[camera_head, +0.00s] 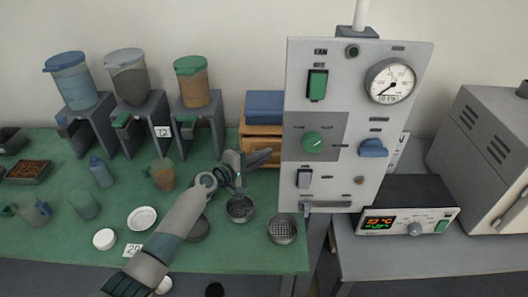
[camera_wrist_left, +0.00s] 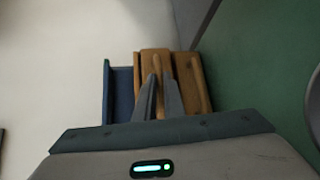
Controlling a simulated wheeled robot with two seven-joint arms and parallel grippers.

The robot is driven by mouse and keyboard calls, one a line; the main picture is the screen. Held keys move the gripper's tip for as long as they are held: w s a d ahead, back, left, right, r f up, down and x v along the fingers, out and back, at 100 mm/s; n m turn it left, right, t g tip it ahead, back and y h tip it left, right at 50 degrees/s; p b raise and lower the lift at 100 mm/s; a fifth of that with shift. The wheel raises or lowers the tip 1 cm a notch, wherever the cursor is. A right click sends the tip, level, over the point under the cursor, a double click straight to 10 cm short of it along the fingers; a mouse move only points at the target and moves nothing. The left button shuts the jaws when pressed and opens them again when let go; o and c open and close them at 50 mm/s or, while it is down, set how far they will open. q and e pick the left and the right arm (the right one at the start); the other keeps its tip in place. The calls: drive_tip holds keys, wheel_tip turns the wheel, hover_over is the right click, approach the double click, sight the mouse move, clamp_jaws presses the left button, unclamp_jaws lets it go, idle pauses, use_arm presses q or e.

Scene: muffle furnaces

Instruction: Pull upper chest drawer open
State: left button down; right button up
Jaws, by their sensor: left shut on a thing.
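The wooden chest (camera_head: 262,131) stands at the back of the green table, left of the tall grey panel, with a blue box (camera_head: 265,106) on top. My left gripper (camera_head: 268,155) is in front of the chest and hides part of it. In the left wrist view the chest appears turned on its side, with the upper drawer (camera_wrist_left: 147,60) next to the blue box (camera_wrist_left: 122,92) and the lower drawer (camera_wrist_left: 196,85) to the right. The gripper fingers (camera_wrist_left: 160,80) are shut on the upper drawer's handle. My right gripper is not in view.
The grey control panel (camera_head: 333,200) stands close to the right of the gripper. Metal sieves (camera_head: 282,230) and a dark round dish (camera_head: 197,229) are near the arm. Hoppers (camera_head: 194,87) line the back left. Some green tabletop is free in front of the chest.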

use_arm(q)
drive_tip(key=s+p, duration=0.4)
drive_tip(key=s, duration=0.6)
drive_tip(key=shift+s, duration=0.4)
drive_tip(key=c, duration=1.8)
unclamp_jaws()
drive_tip(key=shift+c, duration=0.2)
drive_tip(key=shift+a, duration=0.1)
drive_tip(key=b+v, duration=0.3)
drive_tip(key=v, duration=1.4)
drive_tip(key=shift+s, duration=0.15)
